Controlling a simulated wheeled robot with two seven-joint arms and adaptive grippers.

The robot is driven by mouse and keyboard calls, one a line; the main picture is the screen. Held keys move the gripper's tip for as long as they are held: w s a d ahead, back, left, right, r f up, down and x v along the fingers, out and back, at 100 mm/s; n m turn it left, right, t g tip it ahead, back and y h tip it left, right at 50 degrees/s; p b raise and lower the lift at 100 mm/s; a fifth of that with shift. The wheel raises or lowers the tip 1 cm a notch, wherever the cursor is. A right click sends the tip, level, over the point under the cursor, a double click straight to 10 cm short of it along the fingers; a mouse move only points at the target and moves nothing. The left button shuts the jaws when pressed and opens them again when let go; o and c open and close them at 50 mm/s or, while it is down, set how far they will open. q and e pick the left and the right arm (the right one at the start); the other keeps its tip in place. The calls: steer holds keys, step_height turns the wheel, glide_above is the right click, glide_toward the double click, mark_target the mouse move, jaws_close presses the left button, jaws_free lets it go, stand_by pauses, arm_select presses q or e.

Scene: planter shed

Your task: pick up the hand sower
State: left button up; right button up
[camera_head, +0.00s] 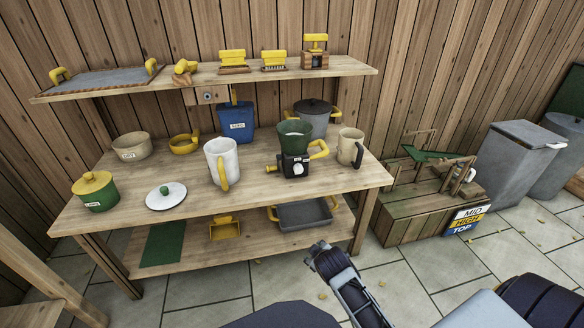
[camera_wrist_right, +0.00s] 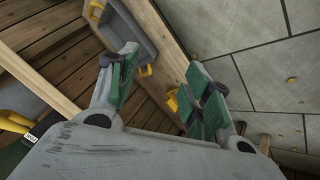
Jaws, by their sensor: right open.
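The hand sower appears to be the black-bodied device (camera_head: 295,165) with a white dial, a dark green hopper on top and a yellow handle at its right. It stands upright on the bench top, right of centre. My right gripper (camera_head: 319,249) is in front of the bench, lower than its top and apart from the sower. The right wrist view shows its two green-padded fingers (camera_wrist_right: 165,92) spread apart with nothing between them. A yellow and black part (camera_wrist_right: 18,122) at that view's left edge may belong to the sower; I cannot tell. My left gripper is not in view.
A white jug (camera_head: 222,162) stands left of the sower, a beige mug (camera_head: 350,148) right, and a grey pot (camera_head: 312,115) behind. The bench top (camera_head: 265,195) is bare in front. A grey tray (camera_head: 304,214) lies on the lower shelf.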

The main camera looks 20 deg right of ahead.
steer(key=w+d+r+n+t+h, duration=0.1)
steer(key=w+d+r+n+t, duration=0.2)
steer(key=w+d+r, duration=0.2)
steer(key=w+d+r+n+t+h+b, duration=0.1)
steer(key=w+d+r+n+t+h, duration=0.1)
steer(key=w+r, duration=0.5)
steer(key=w+d+r+n+t+h+b, duration=0.1)
steer(key=w+d+r+n+t+h, duration=0.1)
steer(key=w+d+r, duration=0.4)
steer(key=shift+w+d+n+t, duration=0.4)
steer(key=shift+n+t, duration=0.05)
steer(key=shift+n, duration=0.25)
steer(key=shift+w+d+n+t, duration=0.35)
steer(key=shift+d+n+t, duration=0.1)
steer(key=shift+n, duration=0.25)
steer(key=shift+w+r+n, duration=0.3)
steer(key=shift+w, duration=0.05)
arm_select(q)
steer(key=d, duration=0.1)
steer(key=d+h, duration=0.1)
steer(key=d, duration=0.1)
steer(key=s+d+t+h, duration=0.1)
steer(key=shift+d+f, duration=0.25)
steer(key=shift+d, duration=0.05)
